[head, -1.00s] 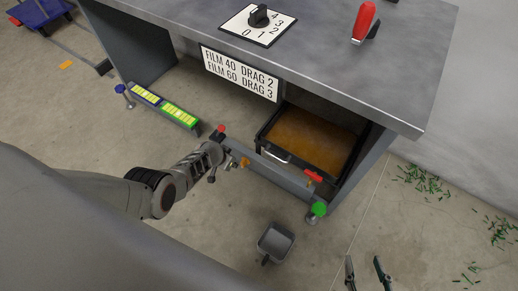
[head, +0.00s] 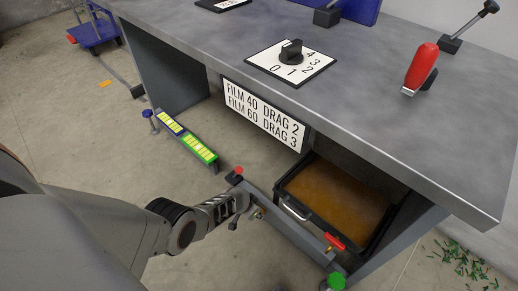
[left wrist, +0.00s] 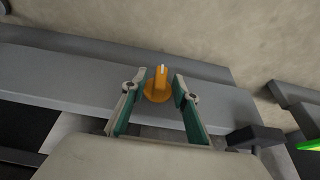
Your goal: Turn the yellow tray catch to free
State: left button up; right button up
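The yellow tray catch (left wrist: 157,85) is an orange-yellow knob with a pale mark, on a grey bar. In the left wrist view my left gripper (left wrist: 159,76) has its two fingers apart, one on each side of the knob, with a visible gap on both sides. In the head view the left gripper (head: 246,204) is at the bar's left part, and the catch (head: 259,213) shows only as a small spot beside it. The tray (head: 335,200), black with a brown inside, sits under the bench behind the bar (head: 290,233). My right gripper is out of view.
The bar carries a red knob (head: 235,175) at its left end and a red handle (head: 334,242) near its right end. A green knob (head: 335,281) is below. The bench (head: 390,115) overhangs the tray, with a sign (head: 265,114) on its front.

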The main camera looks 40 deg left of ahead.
pick_arm(q)
jog(key=shift+w+r, duration=0.1)
jog(key=shift+w, duration=0.05)
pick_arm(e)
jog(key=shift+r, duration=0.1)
pick_arm(q)
grip_shut()
jog(key=shift+a+f+h, duration=0.2)
jog(key=shift+f+h, duration=0.05)
jog(key=shift+h, duration=0.05)
jog(key=h+b, duration=0.3)
jog(key=n+h+b, duration=0.1)
jog(key=b, duration=0.1)
jog(key=shift+s+a+f+g+h, duration=0.15)
jog(key=shift+s+a+g+h, duration=0.15)
jog(key=shift+h, duration=0.1)
jog(key=shift+w+d, duration=0.1)
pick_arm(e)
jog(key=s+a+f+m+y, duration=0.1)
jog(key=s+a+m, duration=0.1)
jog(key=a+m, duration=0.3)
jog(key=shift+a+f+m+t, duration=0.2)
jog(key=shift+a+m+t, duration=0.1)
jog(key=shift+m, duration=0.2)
